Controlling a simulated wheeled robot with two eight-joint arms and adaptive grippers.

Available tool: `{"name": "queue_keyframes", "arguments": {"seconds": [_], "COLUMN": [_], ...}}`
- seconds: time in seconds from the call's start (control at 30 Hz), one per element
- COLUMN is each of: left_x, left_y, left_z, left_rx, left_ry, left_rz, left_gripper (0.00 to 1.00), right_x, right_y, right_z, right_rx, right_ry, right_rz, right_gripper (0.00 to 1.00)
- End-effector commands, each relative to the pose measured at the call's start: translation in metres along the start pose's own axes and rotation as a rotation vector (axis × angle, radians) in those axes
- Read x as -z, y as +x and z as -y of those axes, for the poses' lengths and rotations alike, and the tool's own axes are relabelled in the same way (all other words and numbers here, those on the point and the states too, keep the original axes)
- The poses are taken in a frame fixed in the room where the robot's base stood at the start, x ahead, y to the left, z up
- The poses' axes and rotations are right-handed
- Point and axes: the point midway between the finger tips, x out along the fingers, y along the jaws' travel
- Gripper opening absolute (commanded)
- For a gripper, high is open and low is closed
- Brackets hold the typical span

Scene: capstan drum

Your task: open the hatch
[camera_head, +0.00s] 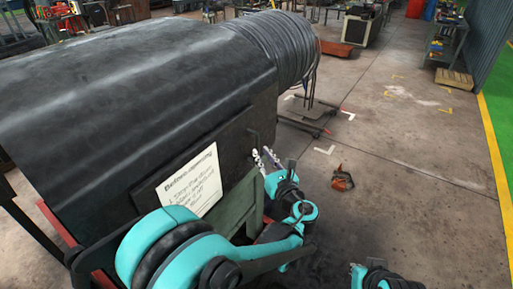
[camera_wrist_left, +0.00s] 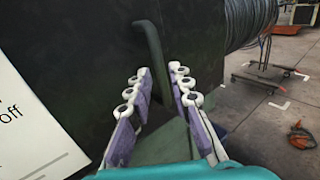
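The hatch (camera_head: 232,142) looks like a dark flat panel on the near side of the big black drum housing; its edges are hard to make out. A dark bar handle (camera_head: 253,136) stands on it near its right end. My left gripper (camera_head: 264,158) is close to this handle. In the left wrist view the left gripper (camera_wrist_left: 162,90) is open, its fingers apart, and the bent handle (camera_wrist_left: 153,60) shows in line with the gap, just beyond the tips. Contact is not visible. Part of my right arm shows at the bottom right edge; its fingers cannot be made out.
A white instruction sheet (camera_head: 190,181) is on the housing left of the handle. A green frame (camera_head: 240,207) stands below it. A coil of dark cable (camera_head: 280,45) wraps the drum's far end. An orange tool (camera_head: 342,179) lies on the open floor at right.

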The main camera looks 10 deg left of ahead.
Motion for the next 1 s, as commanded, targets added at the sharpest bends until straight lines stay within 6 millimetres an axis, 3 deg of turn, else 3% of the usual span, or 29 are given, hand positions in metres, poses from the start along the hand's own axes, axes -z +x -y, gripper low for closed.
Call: {"name": "queue_keyframes", "arguments": {"seconds": [0.1, 0.3, 0.6, 0.7, 1.0], "left_x": [0.002, 0.001, 0.000, 0.000, 0.000], "left_y": [0.021, 0.041, 0.044, 0.044, 0.044], "left_z": [-0.002, 0.000, 0.000, 0.000, 0.000], "left_rx": [-0.004, 0.000, 0.000, 0.000, 0.000], "left_ry": [-0.001, -0.002, -0.003, -0.003, -0.003], "left_rz": [-0.001, -0.001, -0.002, -0.002, -0.002], "left_gripper": [0.20, 0.20, 0.20, 0.00, 0.00], "right_x": [-0.003, -0.005, -0.005, -0.005, -0.005], "right_y": [0.005, 0.007, 0.007, 0.007, 0.007], "right_z": [0.000, 0.000, 0.000, 0.000, 0.000], "right_rx": [0.000, 0.000, 0.000, 0.000, 0.000], "right_ry": [0.000, 0.000, 0.000, 0.000, 0.000], "right_rz": [0.000, 0.000, 0.000, 0.000, 0.000], "right_gripper": [0.00, 0.00, 0.00, 0.00, 0.00]}}
